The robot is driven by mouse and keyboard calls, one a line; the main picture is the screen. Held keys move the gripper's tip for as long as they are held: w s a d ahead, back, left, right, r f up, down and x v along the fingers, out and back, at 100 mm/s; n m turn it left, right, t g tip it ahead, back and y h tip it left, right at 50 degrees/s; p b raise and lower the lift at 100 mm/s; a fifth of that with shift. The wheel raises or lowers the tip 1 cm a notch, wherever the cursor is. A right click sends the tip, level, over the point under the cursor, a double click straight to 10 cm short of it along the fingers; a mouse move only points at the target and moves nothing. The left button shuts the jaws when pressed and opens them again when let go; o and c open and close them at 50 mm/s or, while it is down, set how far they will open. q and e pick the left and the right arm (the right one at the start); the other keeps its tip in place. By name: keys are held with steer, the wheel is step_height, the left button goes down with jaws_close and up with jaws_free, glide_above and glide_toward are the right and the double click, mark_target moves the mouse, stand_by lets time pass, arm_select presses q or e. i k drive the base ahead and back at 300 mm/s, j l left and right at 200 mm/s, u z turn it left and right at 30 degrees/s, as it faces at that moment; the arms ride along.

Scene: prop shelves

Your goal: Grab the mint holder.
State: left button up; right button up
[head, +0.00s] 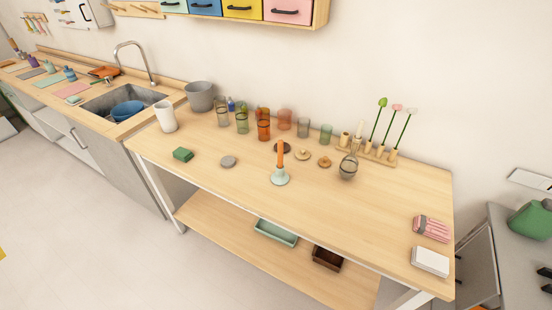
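The mint holder (280,180) stands upright near the front middle of the wooden table. It is a small pale green dish-like base. An orange candle (280,153) stands upright in it. Neither of my grippers shows in the head view.
The wooden table (230,180) has a grey disc, a green block (183,154) and a white jug (166,116) on its left. The table's right middle is clear.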

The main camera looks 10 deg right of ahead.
mark_target(281, 178)
steer(key=i+j+z, duration=0.15)
steer(key=j+z, duration=0.25)
steer(key=i+j+z, duration=0.1)
steer(key=z, duration=0.35)
steer(key=j+z, duration=0.5)
steer(key=j, duration=0.85)
steer(key=j+z, duration=0.1)
steer(key=j, duration=0.9)
steer(key=k, duration=0.05)
